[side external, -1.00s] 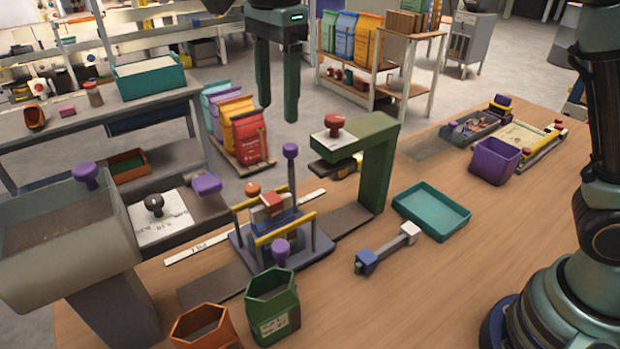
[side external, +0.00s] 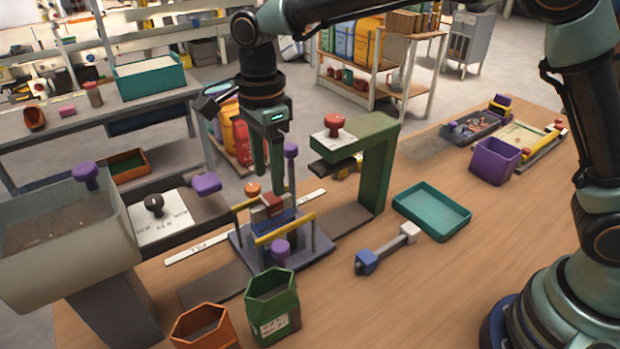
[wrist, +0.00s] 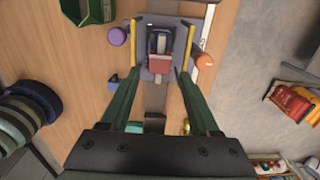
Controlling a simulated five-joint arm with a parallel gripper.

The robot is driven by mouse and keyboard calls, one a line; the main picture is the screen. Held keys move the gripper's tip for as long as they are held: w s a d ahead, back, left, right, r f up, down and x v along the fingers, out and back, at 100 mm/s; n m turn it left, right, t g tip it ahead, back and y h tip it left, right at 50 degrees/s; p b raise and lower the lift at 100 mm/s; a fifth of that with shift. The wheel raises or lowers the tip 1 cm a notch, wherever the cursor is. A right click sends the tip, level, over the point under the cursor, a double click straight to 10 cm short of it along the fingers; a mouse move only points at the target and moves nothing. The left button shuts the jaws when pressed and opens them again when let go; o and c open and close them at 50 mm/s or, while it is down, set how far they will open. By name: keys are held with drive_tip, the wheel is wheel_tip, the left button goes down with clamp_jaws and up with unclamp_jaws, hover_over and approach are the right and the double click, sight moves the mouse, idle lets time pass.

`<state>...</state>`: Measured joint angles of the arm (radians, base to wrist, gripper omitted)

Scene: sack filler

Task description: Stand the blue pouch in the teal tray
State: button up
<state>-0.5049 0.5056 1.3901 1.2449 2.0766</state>
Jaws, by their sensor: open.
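The blue pouch (side external: 277,221) stands in a grey holder (side external: 318,250) between two yellow rails, with a red piece on its top. The wrist view also shows the pouch (wrist: 160,42) between the yellow rails. My gripper (side external: 267,192) points down over the holder, its fingertips close to the pouch's top. In the wrist view my gripper (wrist: 159,72) is open, with nothing held between its fingers. The teal tray (side external: 431,226) lies empty on the table to the right of the holder.
A green press-like stand (side external: 376,180) rises just right of the holder. Green (side external: 272,310) and orange (side external: 204,332) open containers stand in front. A blue-and-white-ended bar (side external: 390,248) lies near the tray. A purple bin (side external: 494,163) is farther right.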

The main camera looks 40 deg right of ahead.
sight(271, 197)
drive_tip(key=shift+f, duration=3.5)
drive_tip(key=shift+c, duration=0.3)
clamp_jaws()
wheel_tip(271, 197, up, 13)
